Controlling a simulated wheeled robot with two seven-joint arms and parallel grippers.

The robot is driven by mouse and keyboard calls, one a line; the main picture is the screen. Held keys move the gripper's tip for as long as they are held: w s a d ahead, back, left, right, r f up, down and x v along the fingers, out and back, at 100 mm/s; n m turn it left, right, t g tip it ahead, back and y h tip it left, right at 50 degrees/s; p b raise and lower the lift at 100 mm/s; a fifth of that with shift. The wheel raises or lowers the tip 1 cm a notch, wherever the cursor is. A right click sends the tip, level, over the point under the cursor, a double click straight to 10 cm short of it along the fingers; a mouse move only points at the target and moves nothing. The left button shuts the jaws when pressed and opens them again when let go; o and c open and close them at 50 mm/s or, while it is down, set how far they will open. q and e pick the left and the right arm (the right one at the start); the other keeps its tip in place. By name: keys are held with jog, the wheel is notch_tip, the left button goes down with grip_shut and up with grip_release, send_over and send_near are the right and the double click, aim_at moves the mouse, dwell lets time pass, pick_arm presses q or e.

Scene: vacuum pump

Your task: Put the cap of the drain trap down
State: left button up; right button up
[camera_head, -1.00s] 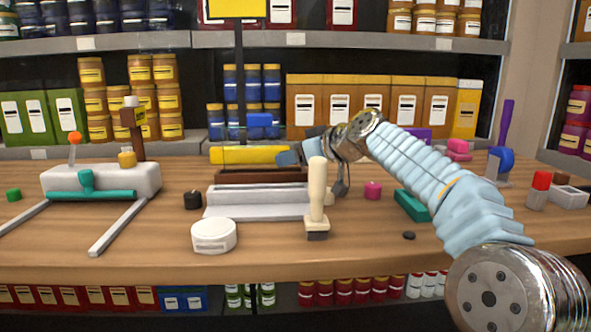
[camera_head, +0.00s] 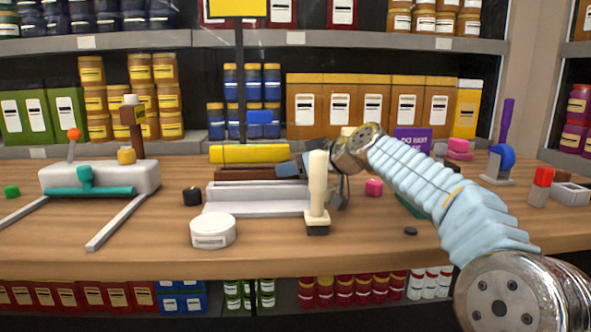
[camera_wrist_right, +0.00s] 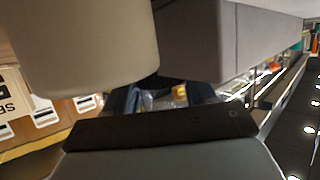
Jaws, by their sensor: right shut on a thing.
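My right gripper (camera_head: 298,166) is low over the middle of the bench, behind the cream upright handle (camera_head: 318,178), which partly hides it. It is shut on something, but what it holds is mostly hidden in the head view. In the right wrist view the dark fingers (camera_wrist_right: 162,97) show past a dark bar, and the thing between them is too small and shaded to make out clearly. I cannot single out the cap of the drain trap for sure. My left gripper is not in view.
A long grey block (camera_head: 258,198) and a yellow bar (camera_head: 249,153) lie beside the gripper. A round white container (camera_head: 212,231) stands in front. The white and teal device (camera_head: 100,178) is at left. A pink piece (camera_head: 374,187) is to the right. Bench front is mostly clear.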

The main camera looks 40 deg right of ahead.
jog(key=o, duration=0.9)
jog(key=shift+a+f, duration=0.1)
jog(key=shift+f, duration=0.5)
jog(key=shift+o, duration=0.5)
jog(key=shift+s, duration=0.1)
jog(key=shift+f, duration=0.1)
jog(key=shift+r+p, duration=0.45)
jog(key=shift+p, duration=0.05)
jog(key=shift+r+p, duration=0.55)
jog(key=shift+p, duration=0.1)
jog(key=shift+s+d+f+b, duration=0.1)
jog(key=shift+s+d+b, duration=0.1)
jog(key=shift+s+b, duration=0.15)
jog(key=shift+s+d+b, duration=0.2)
jog(key=shift+s, duration=0.25)
jog(key=a+r+v, duration=0.1)
jog(key=v, duration=0.9)
jog(key=shift+d+b, duration=0.3)
jog(key=shift+d, duration=0.05)
